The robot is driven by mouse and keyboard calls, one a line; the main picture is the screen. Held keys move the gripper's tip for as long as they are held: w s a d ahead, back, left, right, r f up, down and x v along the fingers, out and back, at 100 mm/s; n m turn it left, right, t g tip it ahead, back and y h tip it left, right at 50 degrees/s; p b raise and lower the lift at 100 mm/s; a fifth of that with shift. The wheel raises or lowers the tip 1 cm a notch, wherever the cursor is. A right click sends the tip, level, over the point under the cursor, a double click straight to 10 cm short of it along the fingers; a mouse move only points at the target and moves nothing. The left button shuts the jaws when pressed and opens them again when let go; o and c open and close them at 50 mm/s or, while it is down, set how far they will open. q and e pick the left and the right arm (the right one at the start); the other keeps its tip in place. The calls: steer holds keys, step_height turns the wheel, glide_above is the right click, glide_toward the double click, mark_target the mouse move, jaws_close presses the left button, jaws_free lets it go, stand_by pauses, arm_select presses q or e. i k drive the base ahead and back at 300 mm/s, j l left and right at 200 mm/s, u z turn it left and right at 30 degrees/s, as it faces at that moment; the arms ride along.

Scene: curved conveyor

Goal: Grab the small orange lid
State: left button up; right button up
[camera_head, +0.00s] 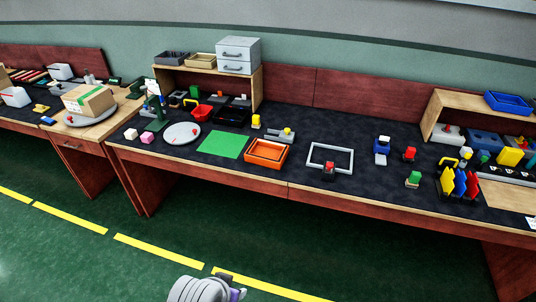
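An orange, shallow rectangular piece (263,160) sits near the front edge of the dark workbench top, right of a green mat. It looks like an open tray with raised rims. I cannot tell whether a separate small orange lid lies in or on it. No other clear orange lid shows. A grey rounded part of my own arm shows at the bottom edge, well below and in front of the bench. Neither gripper's fingers can be made out in the head view.
The green mat (224,144), a round grey plate (181,133) and a grey square frame (330,147) lie around the orange piece. A yellow object (256,122) stands behind it. A wooden shelf (257,88) stands at the back left. Green floor in front is clear.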

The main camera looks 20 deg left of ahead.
mark_target(270, 154)
steer(key=i+j+u, duration=0.15)
steer(key=i+u, duration=0.6)
steer(key=i, duration=0.15)
steer(key=i+l+u, duration=0.15)
steer(key=i+u, duration=0.25)
